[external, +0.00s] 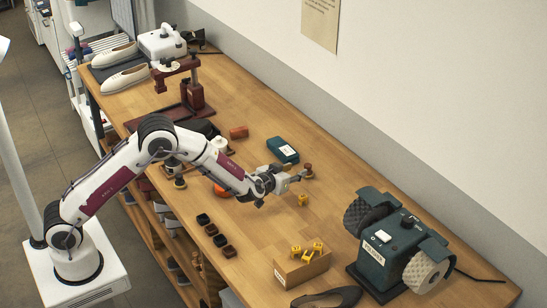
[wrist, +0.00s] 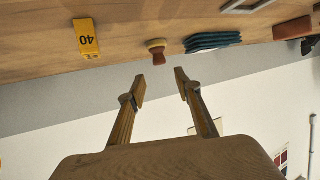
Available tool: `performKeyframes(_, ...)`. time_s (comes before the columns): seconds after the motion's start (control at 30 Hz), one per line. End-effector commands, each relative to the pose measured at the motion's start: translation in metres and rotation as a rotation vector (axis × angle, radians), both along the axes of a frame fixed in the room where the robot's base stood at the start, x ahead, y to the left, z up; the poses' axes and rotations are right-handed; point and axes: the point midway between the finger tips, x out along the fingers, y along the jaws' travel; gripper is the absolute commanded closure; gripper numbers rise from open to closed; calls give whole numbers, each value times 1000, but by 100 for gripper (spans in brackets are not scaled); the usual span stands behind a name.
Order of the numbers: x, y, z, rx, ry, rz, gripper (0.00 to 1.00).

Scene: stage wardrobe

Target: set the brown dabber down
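The brown dabber (external: 308,170) stands upright on the wooden bench, just beyond my gripper (external: 284,188). In the wrist view, which shows the bench upside down, the dabber (wrist: 158,52) has a pale pad against the wood and a brown handle. My gripper (wrist: 160,85) is open and empty there. Its two fingers are spread, and the dabber appears between their directions but beyond the tips, apart from them.
A wooden box (external: 301,270) with yellow blocks and a green polishing machine (external: 385,250) stand right. Small dark tins (external: 211,230) line the front. Bare wood lies between.

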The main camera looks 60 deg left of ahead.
Motion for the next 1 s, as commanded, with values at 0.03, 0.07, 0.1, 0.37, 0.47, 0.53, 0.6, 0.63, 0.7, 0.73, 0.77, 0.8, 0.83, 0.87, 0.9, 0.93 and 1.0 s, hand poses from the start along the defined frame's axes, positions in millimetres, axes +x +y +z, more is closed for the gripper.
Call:
performKeyframes(0.03, -4, -2, 3, 0, -1, -1, 66)
performKeyframes(0.07, -6, -3, 3, 0, 0, -1, 66)
performKeyframes(0.1, -8, -4, 4, 0, 0, -1, 66)
performKeyframes(0.37, -15, -6, 7, -1, 0, -1, 66)
performKeyframes(0.47, -15, -6, 7, -1, 0, 0, 66)
performKeyframes(0.53, -15, -6, 7, -1, 0, 0, 66)
performKeyframes(0.6, -15, -6, 7, -1, 0, 0, 66)
performKeyframes(0.63, -15, -6, 7, -1, 0, 0, 66)
performKeyframes(0.7, -15, -6, 7, 0, 0, 0, 66)
performKeyframes(0.73, -15, -6, 7, 0, 0, 0, 66)
performKeyframes(0.77, -15, -6, 7, 0, 0, 0, 66)
performKeyframes(0.8, -15, -6, 7, 0, 0, 0, 66)
performKeyframes(0.83, -15, -6, 7, 0, 0, 0, 66)
performKeyframes(0.87, -15, -6, 7, 0, 0, 0, 66)
performKeyframes(0.9, -15, -6, 7, 0, 0, 0, 66)
performKeyframes(0.93, -15, -6, 7, 0, 0, 0, 66)
performKeyframes(1.0, -15, -6, 7, -1, 0, -1, 66)
